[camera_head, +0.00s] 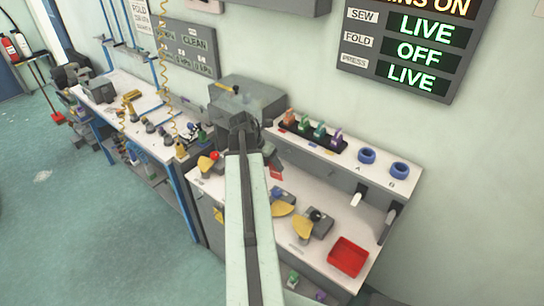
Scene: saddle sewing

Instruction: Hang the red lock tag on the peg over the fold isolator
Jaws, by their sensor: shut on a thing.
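My gripper (243,122) is at the far end of my pale arm, in front of the grey box at the back of the bench. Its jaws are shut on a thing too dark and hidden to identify. A red piece (275,169) shows just right of my arm; I cannot tell whether it is the red lock tag. Isolators with yellow handles stand on the bench: one left of my arm (206,164), with red by it, and others right of it (282,209) (303,229). My arm hides part of this row. I cannot make out the fold isolator's peg.
A dark rack (313,140) on the upper shelf holds orange, green and purple tags. Blue rings (367,155) (399,171) sit to its right. A red tray (348,257) lies at the bench's front right. The wall board (415,50) reads SEW LIVE, FOLD OFF, PRESS LIVE.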

